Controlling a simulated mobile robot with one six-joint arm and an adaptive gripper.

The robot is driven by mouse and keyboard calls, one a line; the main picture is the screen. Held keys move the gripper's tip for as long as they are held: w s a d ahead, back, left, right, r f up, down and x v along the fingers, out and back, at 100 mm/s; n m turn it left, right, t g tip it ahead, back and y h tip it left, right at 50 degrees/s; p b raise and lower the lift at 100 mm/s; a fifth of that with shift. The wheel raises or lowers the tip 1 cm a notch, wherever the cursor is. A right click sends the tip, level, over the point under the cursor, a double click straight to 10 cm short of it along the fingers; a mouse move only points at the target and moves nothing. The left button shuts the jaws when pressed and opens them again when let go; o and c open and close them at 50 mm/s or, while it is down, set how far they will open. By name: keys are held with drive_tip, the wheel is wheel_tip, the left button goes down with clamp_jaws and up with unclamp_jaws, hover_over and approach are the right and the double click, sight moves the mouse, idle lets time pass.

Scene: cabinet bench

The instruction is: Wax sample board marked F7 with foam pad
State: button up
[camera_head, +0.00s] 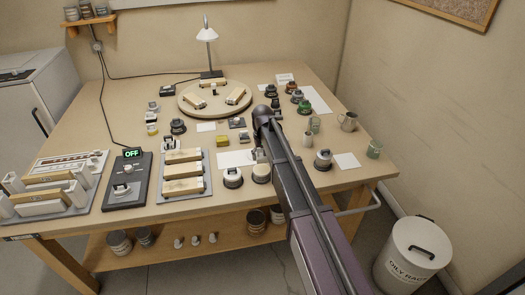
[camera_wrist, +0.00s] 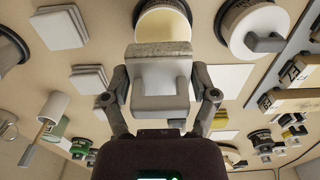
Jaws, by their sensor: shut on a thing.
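My gripper (camera_wrist: 163,90) is shut on a pale block with a raised handle; a rough grey foam pad (camera_wrist: 160,48) faces its far side. In the head view, my arm hides most of the gripper. An open tin of cream wax (camera_wrist: 163,24) is just beyond the pad; I cannot tell whether they touch. The tin also shows at the bench front in the head view (camera_head: 262,174). Several wooden sample boards (camera_head: 183,187) lie on a grey rack (camera_head: 207,184) left of the tin.
Another lidded tin (camera_head: 232,178) stands beside the wax tin, and one more (camera_head: 323,159) to the right. A round turntable (camera_head: 215,111) with boards is behind. A switch box (camera_head: 127,185) reads OFF. Mugs and jars crowd the right; a bin (camera_head: 412,255) stands on the floor.

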sight(261, 170)
drive_tip(key=shift+a+r+p, duration=0.2)
drive_tip(key=shift+r+p, duration=0.7)
drive_tip(key=shift+f, duration=0.1)
drive_tip(key=shift+s+f, duration=0.1)
drive_tip(key=shift+f, duration=0.05)
wheel_tip(261, 170, down, 6)
drive_tip(key=b, duration=0.6)
drive_tip(key=shift+f+b, duration=0.35)
drive_tip(key=shift+b, duration=0.3)
idle(2.7)
drive_tip(key=shift+r, duration=0.15)
drive_tip(key=shift+r+p, duration=3.35)
drive_tip(key=shift+p, duration=0.2)
